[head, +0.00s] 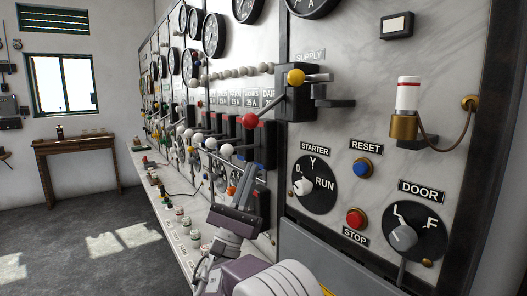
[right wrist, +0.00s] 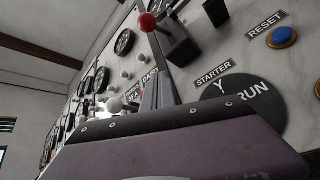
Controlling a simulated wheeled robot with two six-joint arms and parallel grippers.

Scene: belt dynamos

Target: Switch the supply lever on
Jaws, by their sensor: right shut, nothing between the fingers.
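The supply switch (head: 290,104) is a black block under the SUPPLY label (head: 310,56) on the marble panel. A lever ending in a red ball knob (head: 250,121) sticks out from it, down and to the left; a yellow ball (head: 296,76) sits on the block. In the right wrist view the red knob (right wrist: 147,22) shows beyond my fingertips, with the black block (right wrist: 178,48) at its right. My right gripper (head: 258,175) is shut and empty, below the red knob and apart from it. My left gripper is not in view.
Rows of white-knobbed levers (head: 226,150) and gauges (head: 214,34) run along the panel to the left.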

